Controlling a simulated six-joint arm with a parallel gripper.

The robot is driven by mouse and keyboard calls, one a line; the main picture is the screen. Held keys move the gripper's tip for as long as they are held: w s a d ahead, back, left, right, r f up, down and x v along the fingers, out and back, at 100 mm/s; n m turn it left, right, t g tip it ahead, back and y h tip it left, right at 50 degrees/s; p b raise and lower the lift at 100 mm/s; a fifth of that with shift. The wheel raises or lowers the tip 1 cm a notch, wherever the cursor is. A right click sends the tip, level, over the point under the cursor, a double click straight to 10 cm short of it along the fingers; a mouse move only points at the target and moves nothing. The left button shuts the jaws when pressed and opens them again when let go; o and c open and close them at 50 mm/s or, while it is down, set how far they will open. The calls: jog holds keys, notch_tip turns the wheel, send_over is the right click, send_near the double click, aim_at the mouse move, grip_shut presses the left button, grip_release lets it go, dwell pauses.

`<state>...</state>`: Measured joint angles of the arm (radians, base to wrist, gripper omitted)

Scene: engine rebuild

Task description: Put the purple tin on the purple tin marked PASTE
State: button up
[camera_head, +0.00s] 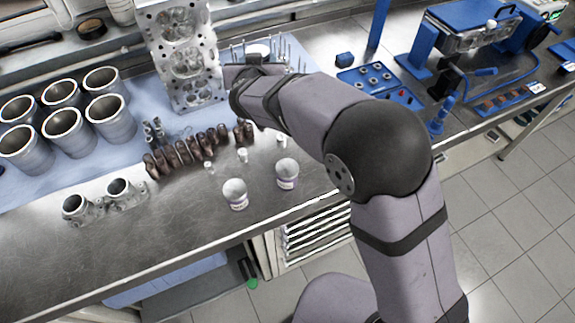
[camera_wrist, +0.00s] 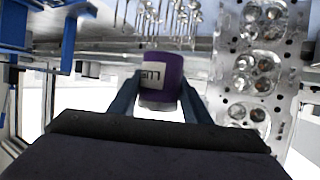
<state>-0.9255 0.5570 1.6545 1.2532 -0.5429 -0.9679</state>
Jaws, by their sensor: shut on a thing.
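A purple tin (camera_wrist: 163,72) with a white label is between the two fingers of my gripper (camera_wrist: 160,100) in the wrist view. The label's lettering is too small and turned to read surely. In the head view my gripper (camera_head: 243,74) is at the back of the bench, beside the engine block, and my wrist hides most of the tin. I cannot read which is marked PASTE.
A tall metal engine casting (camera_head: 183,58) stands close left of my gripper. Metal cylinders (camera_head: 66,130) fill the left.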

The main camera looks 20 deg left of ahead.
jog(key=s+a+r+n+y, duration=0.1)
jog(key=s+a+r, duration=0.15)
jog(key=s, duration=0.55)
jog(key=s+a+r+n+y, duration=0.1)
jog(key=s+a+r, duration=0.15)
jog(key=s, duration=0.65)
jog(key=m+t+h, duration=0.1)
jog(key=m+h, duration=0.5)
jog(key=h, duration=0.1)
send_over(287, 168)
notch_tip(287, 168, down, 6)
jog(key=f, duration=0.1)
jog(key=shift+f, duration=4.8)
jog(key=shift+f, duration=0.1)
jog(key=o, duration=1.3)
